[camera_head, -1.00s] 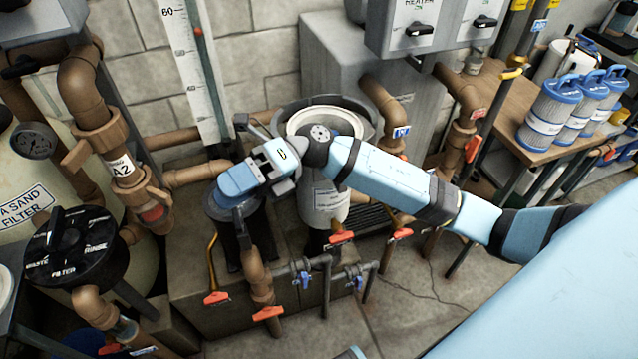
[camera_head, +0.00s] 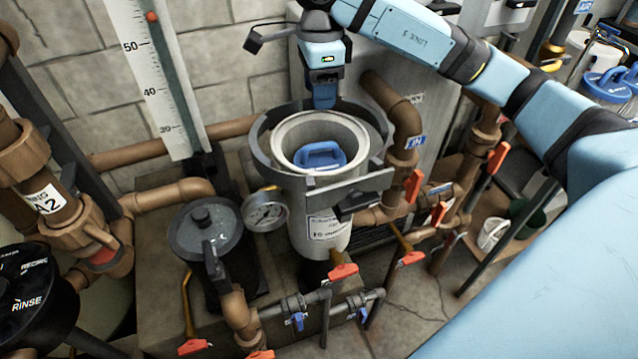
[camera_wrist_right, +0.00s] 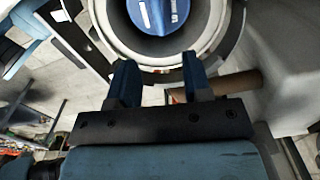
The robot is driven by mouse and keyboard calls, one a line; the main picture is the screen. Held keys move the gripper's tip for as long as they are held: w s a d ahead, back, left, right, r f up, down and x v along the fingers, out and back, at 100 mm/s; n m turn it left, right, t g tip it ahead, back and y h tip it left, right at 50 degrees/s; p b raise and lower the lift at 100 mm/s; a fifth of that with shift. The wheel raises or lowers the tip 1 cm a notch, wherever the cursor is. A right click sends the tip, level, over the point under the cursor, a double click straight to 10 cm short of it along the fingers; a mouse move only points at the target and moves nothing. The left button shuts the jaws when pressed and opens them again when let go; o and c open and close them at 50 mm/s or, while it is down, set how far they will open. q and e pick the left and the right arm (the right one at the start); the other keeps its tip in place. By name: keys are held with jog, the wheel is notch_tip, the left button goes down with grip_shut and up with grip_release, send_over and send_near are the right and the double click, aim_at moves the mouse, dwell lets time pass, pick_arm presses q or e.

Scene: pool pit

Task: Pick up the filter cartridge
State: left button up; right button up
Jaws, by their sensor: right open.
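The filter cartridge (camera_head: 320,155) sits down inside an open, round, pale housing (camera_head: 322,215). Only its blue top with a raised handle shows; its body is hidden by the housing wall. My right gripper (camera_head: 323,100) points down above the back part of the housing's rim, above and behind the cartridge, not touching it. In the right wrist view, the two blue fingers of the right gripper (camera_wrist_right: 160,80) are apart with nothing between them. The cartridge's blue top (camera_wrist_right: 155,14) lies beyond the fingertips at the top edge there. My left gripper is out of view.
A grey round lid (camera_head: 206,230) and a pressure gauge (camera_head: 265,212) stand left of the housing. A dark clamp ring (camera_head: 264,150) surrounds its top. Brown pipes and red-handled valves (camera_head: 413,187) crowd the right. A blue-capped cartridge (camera_head: 612,82) stands at the far right.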

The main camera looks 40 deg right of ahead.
send_over(320, 145)
notch_tip(320, 145, down, 6)
jog(key=shift+f, duration=0.25)
jog(key=shift+w+d+f, duration=0.1)
jog(key=shift+f, duration=1.45)
jog(key=shift+w+d+f, duration=0.1)
jog(key=shift+f, duration=1.45)
jog(key=shift+a, duration=0.1)
grip_shut()
